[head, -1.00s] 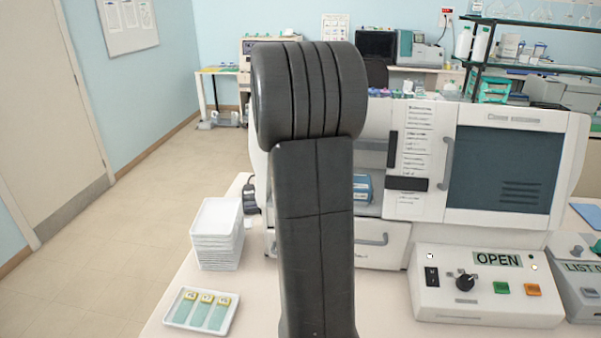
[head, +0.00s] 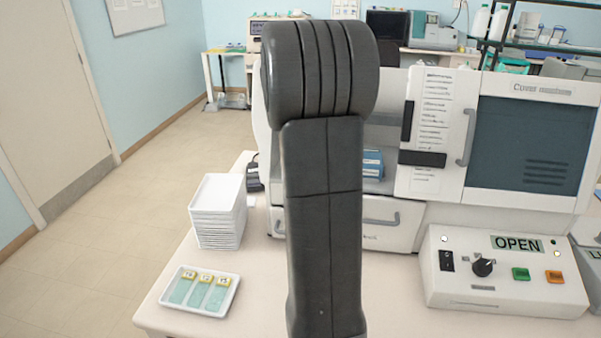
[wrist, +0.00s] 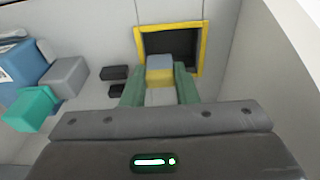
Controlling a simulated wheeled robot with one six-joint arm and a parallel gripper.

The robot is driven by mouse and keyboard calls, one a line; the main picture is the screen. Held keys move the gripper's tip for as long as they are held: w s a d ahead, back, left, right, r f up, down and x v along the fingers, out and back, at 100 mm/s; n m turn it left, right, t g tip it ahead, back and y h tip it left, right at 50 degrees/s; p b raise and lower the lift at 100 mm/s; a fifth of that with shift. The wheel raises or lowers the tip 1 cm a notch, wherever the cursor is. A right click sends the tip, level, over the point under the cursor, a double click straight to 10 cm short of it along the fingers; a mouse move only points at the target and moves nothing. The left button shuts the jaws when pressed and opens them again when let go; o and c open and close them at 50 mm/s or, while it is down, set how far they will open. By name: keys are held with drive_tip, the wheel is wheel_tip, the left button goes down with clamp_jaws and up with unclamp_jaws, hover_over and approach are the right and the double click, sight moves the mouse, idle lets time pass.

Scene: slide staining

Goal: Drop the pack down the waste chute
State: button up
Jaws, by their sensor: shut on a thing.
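In the wrist view, my gripper (wrist: 159,80) is shut on a small pack (wrist: 160,66) with a grey-blue top and a yellow band. The green fingers press on its two sides. Just beyond the pack is the waste chute (wrist: 201,50), a dark square opening with a yellow frame in a pale wall. The pack overlaps the lower left of the opening in the picture; I cannot tell whether it has crossed the frame. In the head view, my arm hides the gripper, the pack and the chute.
In the wrist view, blue (wrist: 20,70), grey (wrist: 66,76) and teal (wrist: 30,108) blocks lie left, with dark blocks (wrist: 115,73) nearer the chute. The head view shows stacked white trays (head: 217,212), a slide tray (head: 232,296), a machine (head: 440,185) and an OPEN control box (head: 440,296).

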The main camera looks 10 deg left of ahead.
drive_tip(key=o, duration=1)
drive_tip(key=r, duration=0.4)
drive_tip(key=s+r, duration=0.1)
drive_tip(key=r, duration=0.8)
drive_tip(key=shift+s+r, duration=0.35)
